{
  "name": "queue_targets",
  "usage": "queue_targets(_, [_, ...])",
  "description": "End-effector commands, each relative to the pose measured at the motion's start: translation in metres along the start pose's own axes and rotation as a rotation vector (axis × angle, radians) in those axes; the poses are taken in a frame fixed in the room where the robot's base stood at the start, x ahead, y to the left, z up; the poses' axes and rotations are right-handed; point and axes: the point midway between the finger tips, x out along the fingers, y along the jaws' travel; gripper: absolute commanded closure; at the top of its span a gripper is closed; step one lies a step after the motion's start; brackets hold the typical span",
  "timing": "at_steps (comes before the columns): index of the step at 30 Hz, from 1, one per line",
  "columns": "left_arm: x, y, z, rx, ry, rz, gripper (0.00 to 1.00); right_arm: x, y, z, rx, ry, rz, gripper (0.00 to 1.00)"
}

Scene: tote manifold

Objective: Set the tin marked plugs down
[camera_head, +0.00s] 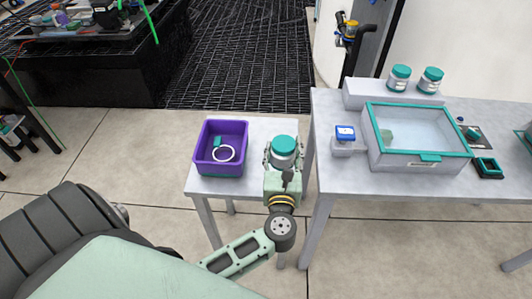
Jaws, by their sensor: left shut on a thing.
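My left gripper (283,166) is shut on a grey tin with a teal lid (284,146). The tin is upright over the right part of the small white table (255,130). The gripper and wrist hide its lower part, so I cannot tell whether it touches the tabletop. No marking can be read on it. Two similar teal-lidded tins, a left one (399,79) and a right one (431,80), stand on a raised ledge (370,96) at the back of the larger table. My right gripper is not in view.
The larger table (345,185) holds a teal-rimmed glass-topped case (416,166), a blue-topped item (345,134) and a dark teal-edged tray (487,167).

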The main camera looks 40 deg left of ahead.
Motion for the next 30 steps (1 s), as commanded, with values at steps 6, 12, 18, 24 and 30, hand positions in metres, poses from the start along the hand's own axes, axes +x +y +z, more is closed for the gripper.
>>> queue_targets(6, [0.015,0.032,-0.021,0.002,-0.001,-0.001,0.75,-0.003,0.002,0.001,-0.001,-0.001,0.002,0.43])
queue_targets(12, [0.018,0.038,-0.037,0.001,0.002,-0.001,0.75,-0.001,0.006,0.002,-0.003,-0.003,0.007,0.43])
queue_targets(18, [0.018,0.038,-0.063,0.001,0.000,-0.001,0.75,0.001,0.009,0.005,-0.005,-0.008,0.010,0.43])
queue_targets(24, [0.018,0.038,-0.065,-0.003,-0.001,-0.001,0.75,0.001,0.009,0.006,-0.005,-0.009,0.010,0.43])
queue_targets(30, [0.018,0.038,-0.069,-0.002,0.000,-0.001,0.75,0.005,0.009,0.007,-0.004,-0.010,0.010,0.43])
